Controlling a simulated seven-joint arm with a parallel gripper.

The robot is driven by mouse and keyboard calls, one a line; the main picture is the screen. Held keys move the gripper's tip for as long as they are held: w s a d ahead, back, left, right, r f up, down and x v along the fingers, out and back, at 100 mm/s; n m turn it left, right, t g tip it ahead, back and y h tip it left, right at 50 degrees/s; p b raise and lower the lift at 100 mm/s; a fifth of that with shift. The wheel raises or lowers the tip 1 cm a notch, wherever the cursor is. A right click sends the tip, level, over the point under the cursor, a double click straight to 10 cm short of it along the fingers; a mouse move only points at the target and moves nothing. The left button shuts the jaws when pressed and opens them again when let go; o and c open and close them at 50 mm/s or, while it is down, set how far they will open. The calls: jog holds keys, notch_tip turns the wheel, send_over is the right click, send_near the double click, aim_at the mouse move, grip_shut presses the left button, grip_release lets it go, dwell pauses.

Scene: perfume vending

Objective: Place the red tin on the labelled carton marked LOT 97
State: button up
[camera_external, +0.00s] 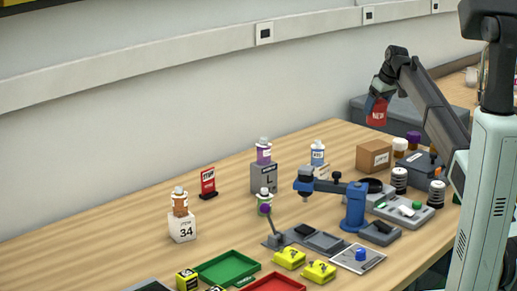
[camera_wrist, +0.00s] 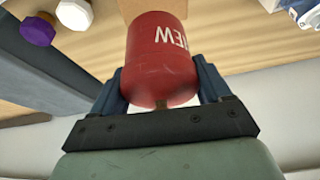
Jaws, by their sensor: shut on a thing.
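My gripper (camera_external: 377,103) is shut on the red tin (camera_external: 377,113), which carries white lettering reading NEW. It holds the tin in the air above the far right part of the table. In the wrist view the red tin (camera_wrist: 160,55) sits between the two blue fingers of my gripper (camera_wrist: 160,85). A brown carton (camera_external: 374,156) with a small label stands on the table below and slightly left of the tin. The label is too small to read. In the wrist view part of a brown carton (camera_wrist: 150,8) shows behind the tin.
White and purple-capped bottles (camera_external: 413,139) and a dark case (camera_external: 420,168) stand right of the carton. A bottle with a blue label (camera_external: 317,153) stands to its left. A blue toy-like arm (camera_external: 354,205) stands in front. The table's left part (camera_external: 100,245) is mostly clear.

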aim_at(385, 104)
jog(key=shift+f, duration=3.7)
jog(key=shift+f, duration=0.1)
jog(key=o, duration=1.4)
jog(key=v, duration=1.2)
